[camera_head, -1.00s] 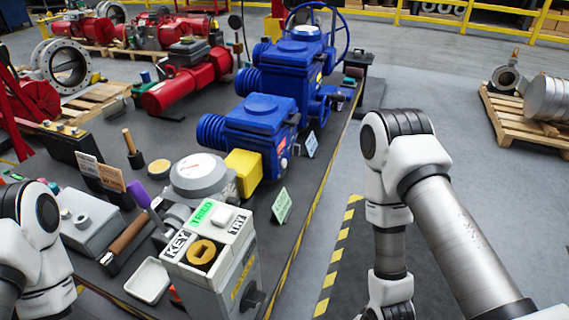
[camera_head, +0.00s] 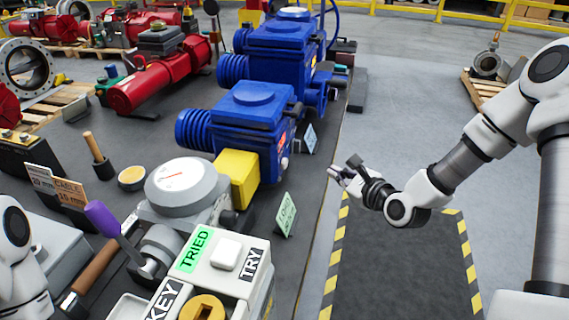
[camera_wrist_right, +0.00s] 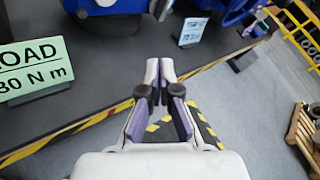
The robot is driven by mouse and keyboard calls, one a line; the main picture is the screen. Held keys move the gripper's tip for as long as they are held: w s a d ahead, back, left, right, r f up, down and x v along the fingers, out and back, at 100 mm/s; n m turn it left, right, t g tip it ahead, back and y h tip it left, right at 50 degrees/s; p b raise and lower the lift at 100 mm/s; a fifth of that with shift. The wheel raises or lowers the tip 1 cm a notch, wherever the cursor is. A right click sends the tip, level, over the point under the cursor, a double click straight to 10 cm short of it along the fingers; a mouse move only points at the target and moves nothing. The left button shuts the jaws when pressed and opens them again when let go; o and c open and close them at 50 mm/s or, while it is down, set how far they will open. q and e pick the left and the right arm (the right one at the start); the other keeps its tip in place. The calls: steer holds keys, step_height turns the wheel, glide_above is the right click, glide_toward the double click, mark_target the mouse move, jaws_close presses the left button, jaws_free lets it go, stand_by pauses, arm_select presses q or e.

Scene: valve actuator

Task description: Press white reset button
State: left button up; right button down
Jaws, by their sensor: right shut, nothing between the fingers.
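A small white round button (camera_head: 284,163) sits on the near right face of the front blue actuator (camera_head: 254,115), below a red label. A pale knob (camera_wrist_right: 162,9) at the top edge of the right wrist view may be the same button. Another white, square button (camera_head: 227,253) is on the top of a grey box (camera_head: 225,279) between TRIED and TRY labels. My right gripper (camera_head: 340,174) is shut and empty, in the air right of the bench edge, pointing left, apart from both buttons. It also shows in the right wrist view (camera_wrist_right: 160,72). My left gripper is out of view.
A green sign (camera_head: 285,214) and a bluish card (camera_head: 310,138) stand on the dark bench near its right edge. A yellow block (camera_head: 238,176) and a grey gauge housing (camera_head: 181,188) adjoin the blue actuator. The floor right of the bench is open.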

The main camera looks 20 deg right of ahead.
mark_target(284, 164)
steer(key=w+a+b, duration=0.1)
steer(key=a, duration=0.1)
steer(key=w+a+b, duration=0.1)
steer(key=w+a, duration=0.1)
steer(key=w+a+b, duration=0.1)
steer(key=w+a, duration=0.1)
steer(key=shift+a+f+b, duration=0.15)
steer(key=shift+f+b, duration=0.1)
steer(key=shift+b, duration=0.1)
steer(key=shift+w+a+r, duration=0.1)
steer(key=shift+w+a, duration=0.1)
steer(key=shift+a, duration=0.2)
stand_by(1.0)
steer(key=shift+w+a, duration=0.3)
steer(key=shift+a, duration=0.05)
steer(key=shift+w+a, duration=0.25)
steer(key=shift+a, duration=0.1)
stand_by(0.6)
steer(key=shift+d, duration=0.1)
steer(key=shift+s+d, duration=0.55)
steer(key=shift+d, duration=0.05)
stand_by(0.3)
